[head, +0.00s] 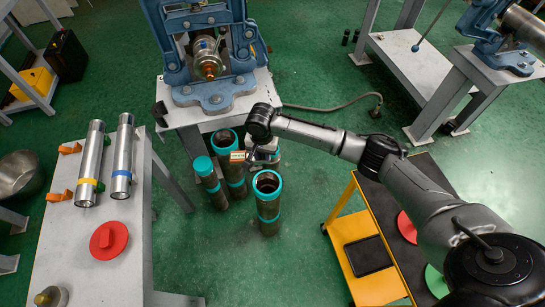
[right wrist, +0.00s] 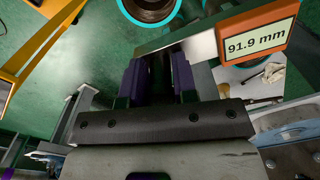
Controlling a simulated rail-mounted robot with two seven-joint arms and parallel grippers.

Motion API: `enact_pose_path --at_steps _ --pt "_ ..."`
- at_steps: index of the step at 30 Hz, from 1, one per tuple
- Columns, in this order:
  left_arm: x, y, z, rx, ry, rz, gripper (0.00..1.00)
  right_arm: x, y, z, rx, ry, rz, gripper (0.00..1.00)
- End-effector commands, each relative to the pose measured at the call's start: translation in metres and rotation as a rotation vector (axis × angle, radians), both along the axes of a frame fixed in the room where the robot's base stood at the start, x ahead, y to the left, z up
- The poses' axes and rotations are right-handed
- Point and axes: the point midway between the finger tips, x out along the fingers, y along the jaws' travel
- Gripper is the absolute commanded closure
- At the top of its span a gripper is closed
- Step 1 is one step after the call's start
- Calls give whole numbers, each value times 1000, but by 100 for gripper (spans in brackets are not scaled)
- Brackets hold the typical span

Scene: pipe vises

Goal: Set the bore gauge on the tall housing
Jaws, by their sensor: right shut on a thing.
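The bore gauge (right wrist: 257,42) has an orange body with a screen reading 91.9 mm and a grey bar. It also shows small and orange in the head view (head: 238,156). My right gripper (head: 258,160) is shut on it above the floor; the fingers show in the right wrist view (right wrist: 157,78). Three dark cylinders with teal collars stand upright on the floor: a left one (head: 210,184), a back one (head: 236,178) and a front right one (head: 268,207). The gauge is close to the back one. I cannot tell which is the tall housing. My left gripper is out of view.
A blue vise (head: 210,95) on a grey stand is behind the cylinders. A grey table (head: 70,235) at left holds two silver tubes (head: 90,165) (head: 122,157) and a red lid (head: 108,240). A yellow cart (head: 375,285) is at right. Green floor in front is clear.

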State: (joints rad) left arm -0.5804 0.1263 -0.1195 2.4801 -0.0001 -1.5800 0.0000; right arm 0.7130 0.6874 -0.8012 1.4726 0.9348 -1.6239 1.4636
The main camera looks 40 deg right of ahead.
Motion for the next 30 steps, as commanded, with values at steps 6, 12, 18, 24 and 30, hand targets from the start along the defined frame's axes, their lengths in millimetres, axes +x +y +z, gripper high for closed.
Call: enact_pose_path --at_steps 6,12,18,24,30 --pt "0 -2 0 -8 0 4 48 -1 -23 -26 -1 1 314 100" --pt "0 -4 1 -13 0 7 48 -3 -39 -36 0 -2 663 100" --pt "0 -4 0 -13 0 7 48 -4 -41 -37 0 -3 979 100" --pt "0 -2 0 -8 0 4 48 -4 -41 -37 0 -3 1189 100" --pt "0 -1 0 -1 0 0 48 -5 -41 -37 0 -2 1283 100"
